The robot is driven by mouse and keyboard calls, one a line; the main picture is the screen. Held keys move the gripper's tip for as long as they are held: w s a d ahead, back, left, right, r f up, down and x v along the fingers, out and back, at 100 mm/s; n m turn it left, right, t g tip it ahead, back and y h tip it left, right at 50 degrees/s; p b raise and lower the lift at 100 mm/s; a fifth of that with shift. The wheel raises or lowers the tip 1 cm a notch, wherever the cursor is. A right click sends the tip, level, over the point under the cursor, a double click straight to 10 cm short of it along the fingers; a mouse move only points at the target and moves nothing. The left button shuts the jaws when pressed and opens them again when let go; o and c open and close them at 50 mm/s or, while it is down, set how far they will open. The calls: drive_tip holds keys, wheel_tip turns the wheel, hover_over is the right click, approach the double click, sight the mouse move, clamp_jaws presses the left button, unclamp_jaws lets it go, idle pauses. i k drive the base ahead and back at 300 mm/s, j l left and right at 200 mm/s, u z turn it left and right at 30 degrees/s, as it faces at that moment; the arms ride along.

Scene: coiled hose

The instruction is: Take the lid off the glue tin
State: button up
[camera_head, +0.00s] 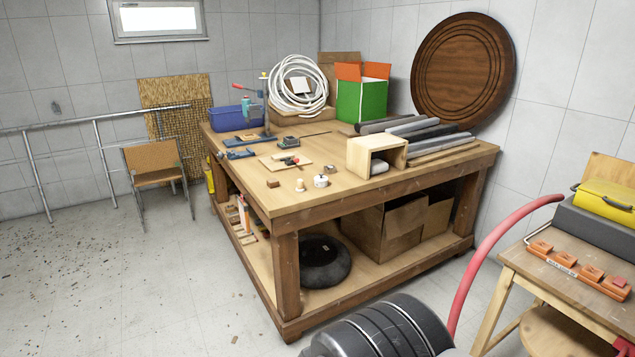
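A small white round tin (321,182) stands upright near the front edge of the wooden workbench (345,192); it looks like the glue tin. A small dark detail shows on its top, and at this size I cannot tell the lid from the body. A small cream-coloured piece (300,186) stands just to its left, apart from it. My gripper is not in view, so nothing shows at the tin.
A brown block (273,184), an open wooden box (365,154) and a board with tools (288,161) surround the tin. A coiled white hose (299,86) stands farther back. A dark ribbed object (385,330) and a red hose (478,262) occupy the foreground. Left floor is open.

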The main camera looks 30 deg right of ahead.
sight(320, 177)
drive_tip(key=i+l, duration=2.5)
drive_tip(key=l, duration=0.25)
